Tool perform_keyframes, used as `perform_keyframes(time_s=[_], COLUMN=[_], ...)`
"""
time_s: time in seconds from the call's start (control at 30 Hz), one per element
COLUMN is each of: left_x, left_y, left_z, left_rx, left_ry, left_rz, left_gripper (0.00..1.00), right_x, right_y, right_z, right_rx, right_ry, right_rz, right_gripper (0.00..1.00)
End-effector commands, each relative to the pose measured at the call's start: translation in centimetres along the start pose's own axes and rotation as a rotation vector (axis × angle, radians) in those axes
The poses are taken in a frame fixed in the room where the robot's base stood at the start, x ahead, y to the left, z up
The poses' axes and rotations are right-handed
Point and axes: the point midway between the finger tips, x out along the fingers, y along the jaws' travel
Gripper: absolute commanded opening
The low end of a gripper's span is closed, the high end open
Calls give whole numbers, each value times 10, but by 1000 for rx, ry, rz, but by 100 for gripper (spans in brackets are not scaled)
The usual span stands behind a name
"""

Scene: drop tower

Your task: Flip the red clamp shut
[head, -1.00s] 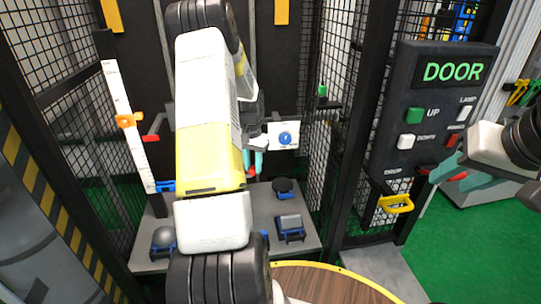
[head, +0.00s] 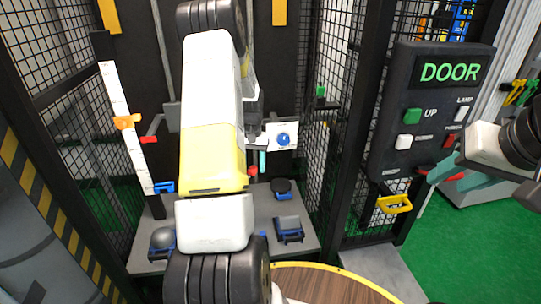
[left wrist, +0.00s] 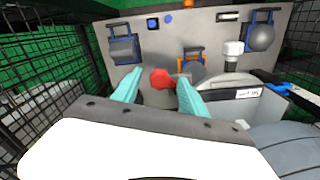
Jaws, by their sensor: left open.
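A red tip (left wrist: 162,78), which looks like the red clamp's handle, shows in the left wrist view between the teal fingers of my left gripper (left wrist: 158,90). The gripper is open, with a finger on each side of the tip; I cannot tell whether either touches it. In the head view a small red part (head: 253,170) shows beside my left gripper's fingertip (head: 262,160). My left arm hides much of the clamp there, so its angle is unclear. My right gripper (head: 455,172) is at the right, near the door panel; its opening is unclear.
A mesh cage surrounds the grey base plate (head: 225,225), which bears blue-framed holders (head: 290,229). A white scale with an orange slider (head: 127,121) and a red lever (head: 150,139) stand at the left. The door panel (head: 415,130) and yellow handle (head: 395,204) are at the right.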

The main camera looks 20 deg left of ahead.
Motion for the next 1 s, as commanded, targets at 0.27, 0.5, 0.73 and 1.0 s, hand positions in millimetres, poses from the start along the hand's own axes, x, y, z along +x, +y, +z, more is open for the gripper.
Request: perform_keyframes(time_s=[0.27,0.5,0.73,1.0], left_x=[-33,-69,-78,-78], left_y=[0,0,0,0], left_z=[-1,-1,0,0], left_rx=[1,0,0,0], left_ry=[4,3,0,0], left_rz=[0,-1,0,0], left_gripper=[50,50,50,50], right_x=[0,0,0,0], right_y=[0,0,0,0], right_z=[0,0,0,0], right_rx=[0,0,0,0], right_ry=[0,0,0,0], right_rz=[0,0,0,0], right_gripper=[40,40,40,40])
